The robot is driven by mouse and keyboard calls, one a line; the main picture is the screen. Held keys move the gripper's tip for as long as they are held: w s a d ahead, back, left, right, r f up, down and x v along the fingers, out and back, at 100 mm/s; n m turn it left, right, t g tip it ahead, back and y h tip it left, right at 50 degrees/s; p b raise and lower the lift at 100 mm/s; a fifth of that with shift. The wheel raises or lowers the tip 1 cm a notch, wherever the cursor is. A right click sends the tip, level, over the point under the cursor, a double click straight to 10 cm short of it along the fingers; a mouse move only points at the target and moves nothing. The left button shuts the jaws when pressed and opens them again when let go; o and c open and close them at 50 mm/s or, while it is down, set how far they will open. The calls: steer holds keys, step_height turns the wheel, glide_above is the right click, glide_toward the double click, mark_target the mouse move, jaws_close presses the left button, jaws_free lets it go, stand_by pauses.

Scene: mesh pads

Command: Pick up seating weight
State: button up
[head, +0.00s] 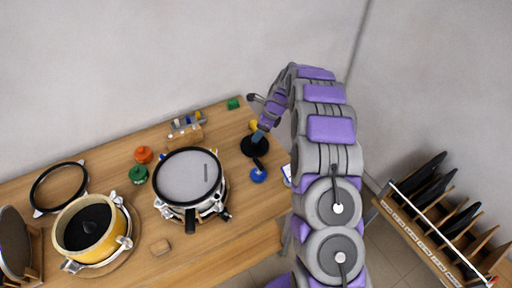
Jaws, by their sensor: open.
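A dark round disc (249,148), which looks like the seating weight, lies near the right end of the wooden table, right of the white-topped drum. I cannot be sure that it is the weight. My purple and grey arm rises at the right, bends over and reaches down to the left. My gripper (260,134) is small in the picture, at or just above the disc. It is open. I cannot tell whether its fingers touch or surround anything, and they hide part of the disc.
A small blue-based item with a black top (258,174) lies close by. The white-topped drum (187,178), orange knob (143,154), green knob (138,174), yellow drum (90,228) and black hoop (59,187) stand left. A slotted rack (440,235) stands off the table.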

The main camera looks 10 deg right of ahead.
mark_target(252, 149)
steer(key=shift+w+a+f, duration=0.1)
steer(key=shift+a+f, duration=0.35)
steer(key=shift+a, duration=0.1)
steer(key=f+b, duration=0.1)
steer(key=f, duration=0.1)
steer(key=w+f+b, duration=0.1)
steer(key=f, duration=0.1)
steer(key=shift+a+f, duration=0.1)
steer(key=shift+f, duration=0.1)
steer(key=shift+a, duration=0.35)
steer(key=c, duration=0.5)
steer(key=shift+d, duration=0.2)
steer(key=c, duration=0.6)
jaws_close()
steer(key=shift+w+r, duration=0.1)
